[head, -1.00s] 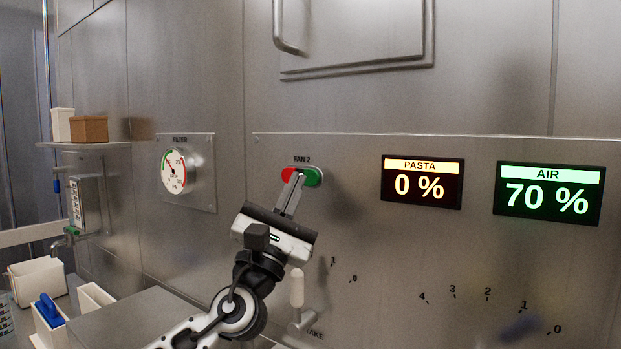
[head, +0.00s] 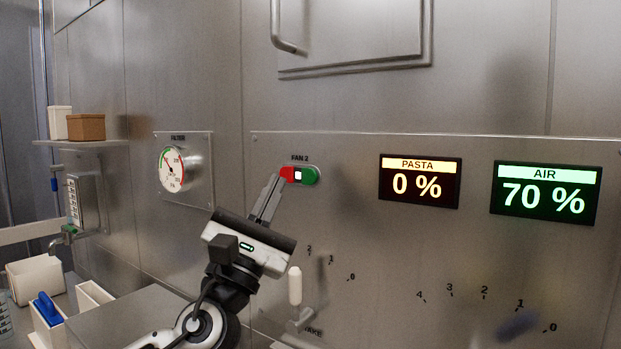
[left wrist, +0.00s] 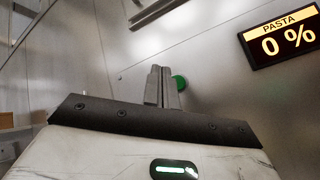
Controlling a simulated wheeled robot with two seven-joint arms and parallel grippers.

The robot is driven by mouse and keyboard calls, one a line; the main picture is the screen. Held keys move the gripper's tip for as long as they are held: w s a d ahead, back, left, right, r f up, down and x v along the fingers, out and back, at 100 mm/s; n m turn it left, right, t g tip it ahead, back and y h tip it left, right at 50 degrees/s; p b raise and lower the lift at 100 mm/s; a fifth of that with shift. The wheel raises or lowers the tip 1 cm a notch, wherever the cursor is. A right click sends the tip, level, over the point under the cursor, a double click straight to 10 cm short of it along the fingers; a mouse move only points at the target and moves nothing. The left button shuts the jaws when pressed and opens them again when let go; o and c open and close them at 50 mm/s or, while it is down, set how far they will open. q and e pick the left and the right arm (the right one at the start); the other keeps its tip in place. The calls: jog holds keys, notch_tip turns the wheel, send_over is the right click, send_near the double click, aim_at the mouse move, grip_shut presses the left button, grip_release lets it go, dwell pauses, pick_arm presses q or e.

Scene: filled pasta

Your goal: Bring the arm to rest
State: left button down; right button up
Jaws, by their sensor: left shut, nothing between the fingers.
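My left gripper (head: 269,198) is shut and empty. In the head view its fingertips are just below and left of the FAN 2 switch (head: 299,175), near its red end. I cannot tell if they touch the panel. The switch has a red button, a lit white middle and a green button. In the left wrist view the closed fingers (left wrist: 162,88) stand upright, and the green button (left wrist: 180,83) shows just right of them. My right gripper is not in view.
The metal wall holds a FILTER gauge (head: 171,169), a PASTA display (head: 419,182) reading 0 % and an AIR display (head: 546,193) reading 70 %. A pale lever (head: 295,286) stands just right of my wrist. Boxes sit on a shelf (head: 85,143) and bins (head: 35,279) stand at the left.

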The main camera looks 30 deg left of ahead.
pick_arm(q)
jog(key=s+a+f+n+g+y, duration=0.1)
jog(key=s+f+n+g+y, duration=0.15)
jog(key=f+n+g, duration=0.85)
jog(key=s+f+n+g+y, duration=0.2)
jog(key=f+n+g+y, duration=0.1)
jog(key=f+n, duration=1.5)
jog(key=s+d+f+n+g+h, duration=0.3)
jog(key=s+d+f+n+g, duration=0.25)
jog(key=s+f, duration=0.35)
jog(key=s+d+f+n+g+h, duration=0.3)
jog(key=s+d+f+n+g, duration=0.1)
jog(key=s+d+f+n, duration=0.35)
jog(key=w+d+f+m+t+h, duration=0.1)
jog(key=w+d+f+t+h, duration=0.2)
jog(key=f+t, duration=0.3)
jog(key=shift+w+f, duration=0.7)
jog(key=shift+f, duration=0.05)
jog(key=shift+t, duration=0.25)
